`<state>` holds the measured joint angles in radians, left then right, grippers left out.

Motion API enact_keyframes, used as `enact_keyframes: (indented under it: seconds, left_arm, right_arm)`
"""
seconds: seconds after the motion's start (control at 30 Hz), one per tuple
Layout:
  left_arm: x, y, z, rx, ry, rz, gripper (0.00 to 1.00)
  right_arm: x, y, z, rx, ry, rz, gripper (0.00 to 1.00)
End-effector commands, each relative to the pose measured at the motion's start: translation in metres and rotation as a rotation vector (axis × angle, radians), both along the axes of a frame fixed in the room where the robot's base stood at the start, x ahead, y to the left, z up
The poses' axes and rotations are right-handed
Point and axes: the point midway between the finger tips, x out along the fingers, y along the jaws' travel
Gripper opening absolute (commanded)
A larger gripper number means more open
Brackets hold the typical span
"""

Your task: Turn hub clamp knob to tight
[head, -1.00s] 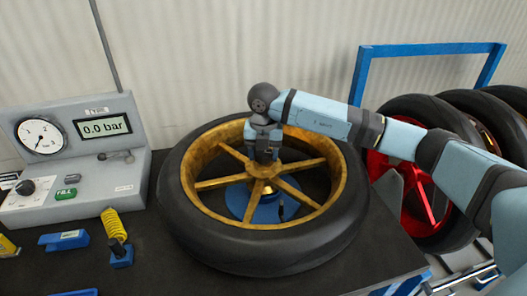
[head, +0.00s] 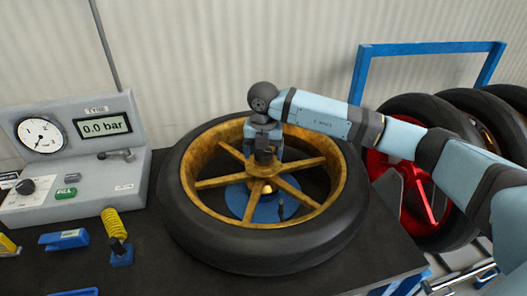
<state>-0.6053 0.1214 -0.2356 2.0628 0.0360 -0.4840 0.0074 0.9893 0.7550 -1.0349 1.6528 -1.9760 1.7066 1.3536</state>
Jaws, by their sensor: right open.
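The wheel lies flat on the dark bench, with a black tyre (head: 310,250) and a gold spoked rim (head: 210,183). Its gold hub (head: 259,187) sits over a round blue base (head: 236,200). My right gripper (head: 264,160) points down just above the hub, with its jaws open. The hub clamp knob cannot be made out clearly; the gripper covers the hub's top, and I cannot tell whether the fingers surround or touch it. A small black upright piece (head: 281,207) stands near the rim's front side. My left gripper is out of view.
A grey tyre inflation console (head: 90,178) reads 0.0 bar at the left. A yellow coiled hose (head: 114,225) and a blue tool (head: 64,238) lie in front of it. Several wheels (head: 405,110) stand in a blue rack (head: 430,48) at the right.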

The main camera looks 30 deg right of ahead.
Motion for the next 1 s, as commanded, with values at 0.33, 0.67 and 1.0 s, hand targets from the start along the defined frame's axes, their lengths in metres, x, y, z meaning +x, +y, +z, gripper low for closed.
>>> enact_keyframes:
  seconds: [0.33, 0.67, 1.0]
  left_arm:
    - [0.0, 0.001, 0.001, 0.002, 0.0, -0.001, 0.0]
    - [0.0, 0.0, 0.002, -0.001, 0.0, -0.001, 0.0]
    - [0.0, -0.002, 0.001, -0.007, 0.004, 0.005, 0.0]
  right_arm:
    - [0.001, 0.0, 0.052, 0.002, -0.005, 0.001, 0.8]
    - [0.001, 0.0, 0.12, 0.001, -0.004, 0.0, 0.8]
    - [0.0, 0.0, 0.139, 0.0, 0.0, 0.0, 0.8]
